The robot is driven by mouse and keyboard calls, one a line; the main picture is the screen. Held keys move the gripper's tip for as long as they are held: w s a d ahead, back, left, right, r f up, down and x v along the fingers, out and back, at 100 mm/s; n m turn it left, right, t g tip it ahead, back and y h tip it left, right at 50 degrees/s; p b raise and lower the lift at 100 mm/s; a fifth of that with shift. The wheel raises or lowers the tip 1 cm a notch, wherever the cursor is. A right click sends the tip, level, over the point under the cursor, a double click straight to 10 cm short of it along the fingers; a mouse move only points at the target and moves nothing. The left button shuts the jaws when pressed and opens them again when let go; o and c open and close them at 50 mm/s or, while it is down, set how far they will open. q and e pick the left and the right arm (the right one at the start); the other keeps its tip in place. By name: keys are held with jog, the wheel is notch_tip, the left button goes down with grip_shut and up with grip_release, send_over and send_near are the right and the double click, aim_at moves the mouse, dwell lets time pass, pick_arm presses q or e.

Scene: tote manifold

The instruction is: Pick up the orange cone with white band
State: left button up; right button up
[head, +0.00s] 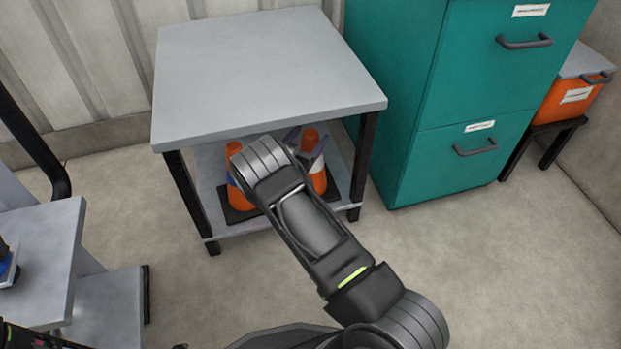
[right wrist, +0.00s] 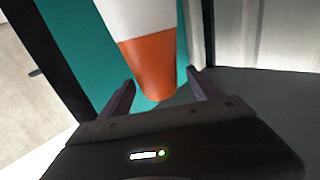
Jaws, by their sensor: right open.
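The orange cone with white band (head: 318,181) stands on the lower shelf of a grey table, partly hidden by my right arm. In the right wrist view the cone (right wrist: 152,62) fills the space ahead of the jaws, its white band at the top of the picture. My right gripper (head: 304,145) is at the cone, under the tabletop. It also shows in the right wrist view (right wrist: 160,80), open, with its purple fingers on either side of the cone's orange part; contact cannot be told. My left gripper is not in view.
Another orange cone (head: 234,196) with a blue band stands left of it, on a dark mat (head: 239,215). The tabletop (head: 260,65) lies above, with black legs (head: 190,198) at the corners. A teal cabinet (head: 440,110) stands close on the right. Open floor lies in front.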

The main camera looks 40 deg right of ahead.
jog(key=b+x, duration=0.1)
jog(key=x, duration=0.1)
jog(key=shift+d+f, duration=0.2)
jog(key=shift+d, duration=0.15)
jog(key=shift+w+d+r, duration=0.15)
jog(key=shift+w+d, duration=0.15)
jog(key=shift+d, duration=0.1)
jog(key=shift+c, duration=0.4)
grip_shut()
jog(key=shift+r, duration=0.1)
dwell(0.3)
